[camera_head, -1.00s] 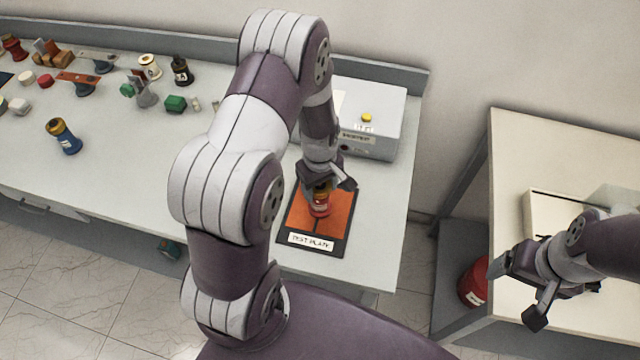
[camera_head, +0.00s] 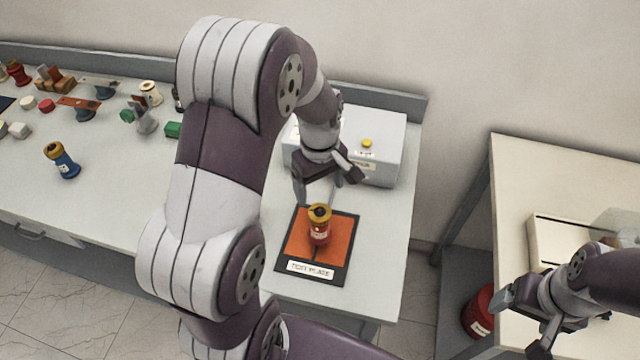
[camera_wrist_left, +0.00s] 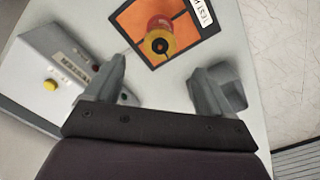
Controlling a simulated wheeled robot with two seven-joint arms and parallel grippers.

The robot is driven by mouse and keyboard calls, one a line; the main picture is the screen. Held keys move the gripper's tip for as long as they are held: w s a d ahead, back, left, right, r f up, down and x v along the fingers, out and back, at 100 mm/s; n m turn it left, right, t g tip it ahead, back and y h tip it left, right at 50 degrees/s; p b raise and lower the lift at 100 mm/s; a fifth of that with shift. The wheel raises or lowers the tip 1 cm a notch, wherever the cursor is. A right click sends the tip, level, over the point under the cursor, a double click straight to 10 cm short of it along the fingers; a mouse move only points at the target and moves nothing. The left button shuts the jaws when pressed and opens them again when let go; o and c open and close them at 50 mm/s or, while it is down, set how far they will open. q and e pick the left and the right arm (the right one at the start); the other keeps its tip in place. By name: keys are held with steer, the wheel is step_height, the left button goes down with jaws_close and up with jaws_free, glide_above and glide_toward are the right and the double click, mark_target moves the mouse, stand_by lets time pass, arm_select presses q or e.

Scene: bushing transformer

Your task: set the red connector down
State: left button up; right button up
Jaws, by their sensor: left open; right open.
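The red connector (camera_head: 319,229), with a yellow top, stands upright on the orange and black test plate (camera_head: 333,251). In the left wrist view the connector (camera_wrist_left: 160,36) shows from above, on the plate (camera_wrist_left: 190,52). My left gripper (camera_head: 327,197) is open and empty, behind and above the connector and apart from it. Its two fingers (camera_wrist_left: 160,88) are spread wide in the wrist view, with the connector beyond their tips. My right gripper (camera_head: 522,318) is open and empty at the lower right, over the side table.
A grey-white box with a yellow button (camera_head: 385,140) stands behind the plate. A blue connector (camera_head: 64,162) and several small parts are on the left of the bench. A red container (camera_head: 480,312) is beneath the side table (camera_head: 520,185).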

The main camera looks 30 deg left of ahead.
arm_select(q)
steer(key=s+d+r+m+t, duration=0.1)
steer(key=s+d+r+m, duration=0.1)
steer(key=s+d+m, duration=0.3)
steer(key=s+m, duration=0.4)
steer(key=m, duration=0.2)
steer(key=shift+d+r+m, duration=0.15)
steer(key=shift+d+m, duration=0.05)
steer(key=shift+m, duration=0.2)
steer(key=shift+s, duration=0.15)
stand_by(0.9)
